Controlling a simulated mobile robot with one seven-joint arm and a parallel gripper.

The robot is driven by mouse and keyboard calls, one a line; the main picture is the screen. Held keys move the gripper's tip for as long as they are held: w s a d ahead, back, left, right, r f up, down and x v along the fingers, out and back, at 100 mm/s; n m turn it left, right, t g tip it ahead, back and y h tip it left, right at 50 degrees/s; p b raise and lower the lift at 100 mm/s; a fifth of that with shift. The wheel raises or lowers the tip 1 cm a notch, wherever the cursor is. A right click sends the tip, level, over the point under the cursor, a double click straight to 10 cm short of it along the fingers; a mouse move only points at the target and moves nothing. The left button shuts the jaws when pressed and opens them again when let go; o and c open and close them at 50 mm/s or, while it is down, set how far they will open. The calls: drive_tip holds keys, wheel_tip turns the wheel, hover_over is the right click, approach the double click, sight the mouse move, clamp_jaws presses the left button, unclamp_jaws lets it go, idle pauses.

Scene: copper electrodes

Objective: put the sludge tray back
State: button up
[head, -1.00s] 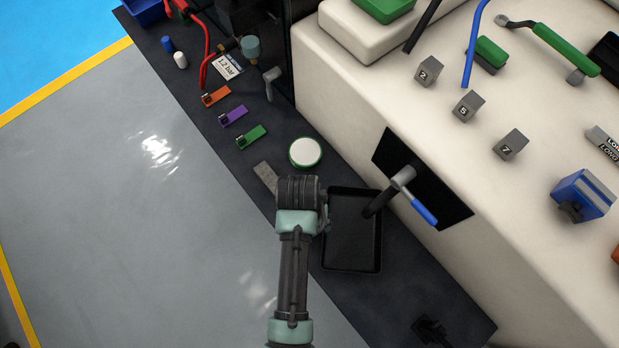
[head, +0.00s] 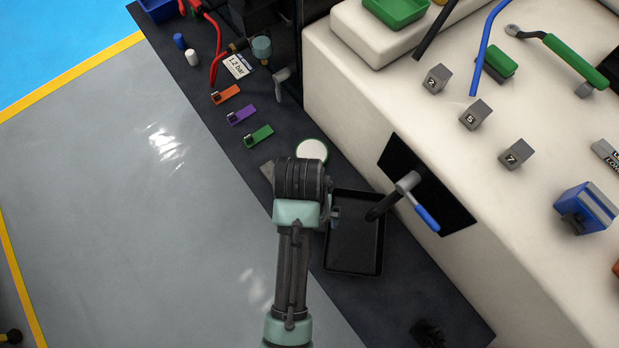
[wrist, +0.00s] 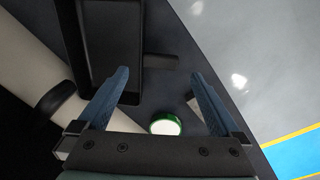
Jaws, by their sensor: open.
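The sludge tray (head: 352,262) is a black, shallow, rectangular tray lying on the dark floor strip beside the white machine. It shows at the upper left in the wrist view (wrist: 112,45), with a short dark bar (wrist: 162,61) sticking out from its side like a handle. My gripper (wrist: 158,75) is open and empty, and the bar shows between its fingertips without visible contact. In the head view my wrist and gripper (head: 335,213) are at the tray's left edge and hide the bar.
A dark spout with a blue lever (head: 426,218) reaches over the tray from a black opening (head: 455,212) in the machine. A round white lid with a green rim (head: 312,150) lies just beyond my wrist. Orange, purple and green tags (head: 258,136) lie further up the strip.

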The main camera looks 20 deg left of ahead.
drive_tip(key=w+r+t+y, duration=0.1)
drive_tip(key=w+r+t, duration=0.4)
drive_tip(key=w+r, duration=0.5)
drive_tip(key=w+r+t, duration=0.4)
drive_tip(key=w+r, duration=0.3)
drive_tip(key=r, duration=0.6)
drive_tip(key=w+d+r+m+t, duration=0.1)
drive_tip(key=w+r+t, duration=0.15)
drive_tip(key=r, duration=0.55)
drive_tip(key=w+r+t, duration=0.2)
drive_tip(key=r+t, duration=0.2)
drive_tip(key=r, duration=0.5)
drive_tip(key=s+d+r+t, duration=0.1)
drive_tip(key=s+r+t, duration=0.3)
drive_tip(key=r, duration=0.6)
drive_tip(key=s+d+r+t, duration=0.2)
drive_tip(key=s+r+t, duration=0.1)
drive_tip(key=r, duration=0.7)
drive_tip(key=s+d+r+t, duration=0.1)
drive_tip(key=s+r+t, duration=0.3)
drive_tip(key=r, duration=0.5)
drive_tip(key=shift+s+d+r+m+t, duration=0.15)
drive_tip(key=shift+s+r+m+t, duration=0.25)
drive_tip(key=shift+s, duration=0.6)
